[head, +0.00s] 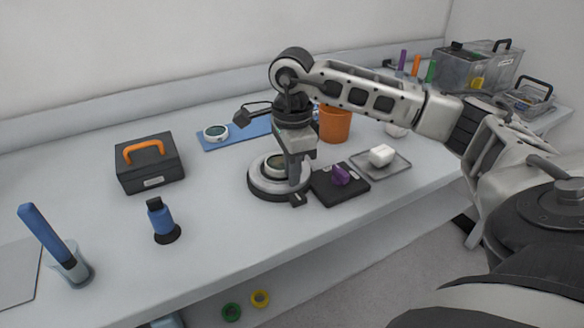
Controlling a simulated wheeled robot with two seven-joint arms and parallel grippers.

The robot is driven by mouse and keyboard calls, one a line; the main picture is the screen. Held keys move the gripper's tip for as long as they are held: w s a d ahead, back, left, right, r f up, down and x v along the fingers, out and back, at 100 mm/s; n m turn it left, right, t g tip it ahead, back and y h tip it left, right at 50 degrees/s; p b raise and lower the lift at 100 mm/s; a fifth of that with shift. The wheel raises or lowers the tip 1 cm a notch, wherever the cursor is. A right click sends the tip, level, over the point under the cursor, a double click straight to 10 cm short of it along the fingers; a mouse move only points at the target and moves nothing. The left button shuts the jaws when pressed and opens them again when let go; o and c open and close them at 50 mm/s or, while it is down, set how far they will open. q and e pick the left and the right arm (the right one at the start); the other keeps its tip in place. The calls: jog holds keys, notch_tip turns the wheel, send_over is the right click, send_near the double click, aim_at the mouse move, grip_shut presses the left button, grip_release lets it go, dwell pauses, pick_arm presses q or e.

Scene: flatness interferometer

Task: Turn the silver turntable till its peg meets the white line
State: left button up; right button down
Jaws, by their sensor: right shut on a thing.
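The silver turntable (262,188) is a low round disc on a dark base, near the middle of the bench. A smaller ring with a pale round top (272,165) sits on it. My right gripper (298,190) points down over the turntable's right front rim. It is shut at the rim, where it seems to hold the turntable's peg. The peg itself is hidden by the fingers. I cannot make out the white line; the gripper covers part of the disc and its edge. My left gripper is not in view.
A black box with a purple knob (341,175) stands close to the gripper's right. Beyond it are a tray (393,168) with a white block and an orange cup (335,125). A blue bottle (160,219) and black case (150,172) stand left, with clear bench between.

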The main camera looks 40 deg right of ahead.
jog(key=shift+w+r, duration=0.1)
jog(key=c, duration=1.7)
grip_release()
jog(key=shift+c, duration=0.2)
pick_arm(q)
jog(key=p, duration=0.1)
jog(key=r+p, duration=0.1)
jog(key=p, duration=0.1)
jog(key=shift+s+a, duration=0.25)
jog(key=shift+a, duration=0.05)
pick_arm(e)
notch_tip(320, 180, up, 16)
